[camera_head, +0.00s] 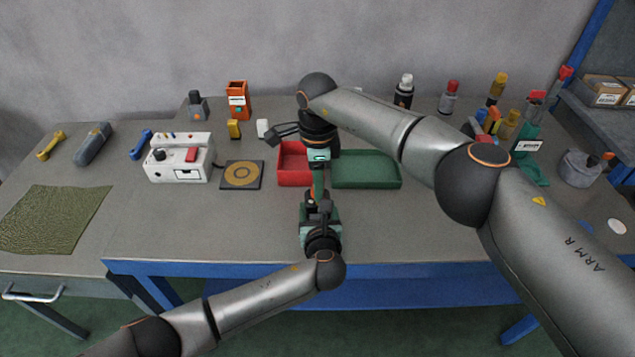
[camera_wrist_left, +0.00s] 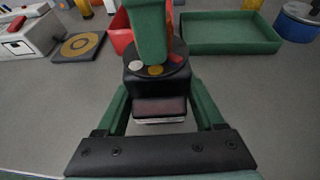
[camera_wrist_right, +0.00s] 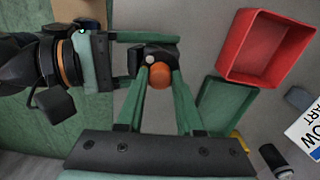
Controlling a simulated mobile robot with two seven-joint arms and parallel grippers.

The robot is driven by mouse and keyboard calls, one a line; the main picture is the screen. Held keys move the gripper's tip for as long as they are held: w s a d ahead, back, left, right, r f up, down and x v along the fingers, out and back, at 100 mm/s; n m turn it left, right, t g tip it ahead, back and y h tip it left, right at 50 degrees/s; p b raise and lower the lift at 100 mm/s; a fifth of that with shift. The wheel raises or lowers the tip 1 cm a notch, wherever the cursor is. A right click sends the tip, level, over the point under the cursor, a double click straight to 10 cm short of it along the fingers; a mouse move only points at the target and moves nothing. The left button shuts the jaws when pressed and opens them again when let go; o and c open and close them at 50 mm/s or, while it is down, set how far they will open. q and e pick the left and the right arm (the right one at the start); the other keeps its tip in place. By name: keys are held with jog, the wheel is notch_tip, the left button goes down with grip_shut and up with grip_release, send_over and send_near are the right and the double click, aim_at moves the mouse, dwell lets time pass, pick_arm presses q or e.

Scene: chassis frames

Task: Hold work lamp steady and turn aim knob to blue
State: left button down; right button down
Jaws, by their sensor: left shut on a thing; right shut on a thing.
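The work lamp (camera_wrist_left: 158,88) shows in the left wrist view as a dark block with a round black top. White (camera_wrist_left: 117,64), yellow (camera_wrist_left: 155,70) and red (camera_wrist_left: 175,58) marks sit on that top; I see no blue mark. My left gripper (camera_wrist_left: 160,108) is shut on the lamp's body from the near side. The orange aim knob (camera_wrist_right: 160,75) shows in the right wrist view between the fingers of my right gripper (camera_wrist_right: 160,68), which is shut on it from above. In the head view both grippers meet above the bench, hiding most of the lamp.
A red bin (camera_head: 289,179) and a green tray (camera_head: 367,183) lie just behind the grippers. A white box (camera_head: 164,172) and a square plate with a yellow ring (camera_head: 257,176) stand to the left. Bottles and tools line the back right. The front right of the bench (camera_head: 420,230) is clear.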

jog(key=c, duration=0.5)
grip_release()
jog(key=shift+c, duration=0.2)
jog(key=shift+r, duration=0.1)
notch_tip(320, 180, up, 12)
pick_arm(q)
grip_release()
jog(key=shift+s, duration=0.1)
dwell(0.4)
